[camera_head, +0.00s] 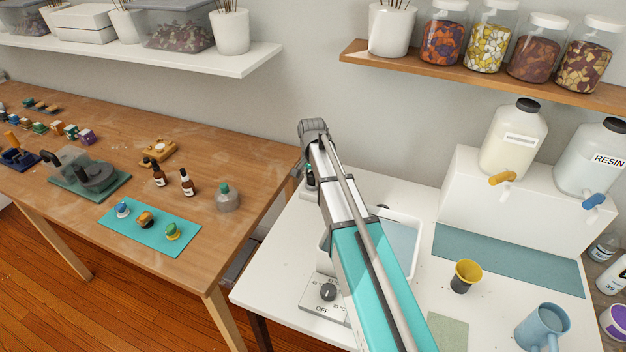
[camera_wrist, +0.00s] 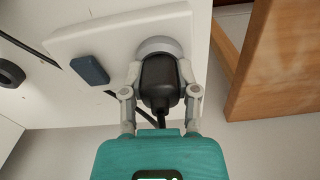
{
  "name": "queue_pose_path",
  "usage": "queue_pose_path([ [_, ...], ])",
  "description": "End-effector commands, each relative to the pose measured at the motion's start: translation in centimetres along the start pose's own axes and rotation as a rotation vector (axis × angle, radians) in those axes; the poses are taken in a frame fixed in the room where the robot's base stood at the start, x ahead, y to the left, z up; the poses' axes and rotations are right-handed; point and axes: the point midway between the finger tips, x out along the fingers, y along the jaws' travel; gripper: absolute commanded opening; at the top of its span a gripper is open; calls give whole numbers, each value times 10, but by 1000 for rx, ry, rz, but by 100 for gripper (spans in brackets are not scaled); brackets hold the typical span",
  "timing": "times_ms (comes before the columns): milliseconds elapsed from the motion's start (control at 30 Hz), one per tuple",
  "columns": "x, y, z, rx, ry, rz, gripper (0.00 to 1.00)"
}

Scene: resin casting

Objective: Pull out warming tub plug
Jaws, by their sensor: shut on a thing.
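In the wrist view a black plug (camera_wrist: 160,82) with a cord sits between the fingers of my gripper (camera_wrist: 158,88). The fingers are shut on its sides. The plug's front end is at the round grey socket (camera_wrist: 160,46) on a white panel (camera_wrist: 110,36); I cannot tell how deep it sits. In the head view my arm covers part of the warming tub (camera_head: 408,238), a white basin with a control box (camera_head: 322,294) whose dial reads near OFF.
A blue-grey rocker switch (camera_wrist: 89,69) is beside the socket. A wooden table (camera_head: 95,130) stands left of the white worktop (camera_head: 278,262), with a narrow gap between. A yellow cup (camera_head: 466,274) and a blue pitcher (camera_head: 542,327) stand right of my arm.

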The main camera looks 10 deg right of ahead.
Motion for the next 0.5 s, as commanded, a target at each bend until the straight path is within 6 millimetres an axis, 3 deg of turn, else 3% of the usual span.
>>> queue_pose_path([
  [500,-6,1,-1,2,1,0,0],
])
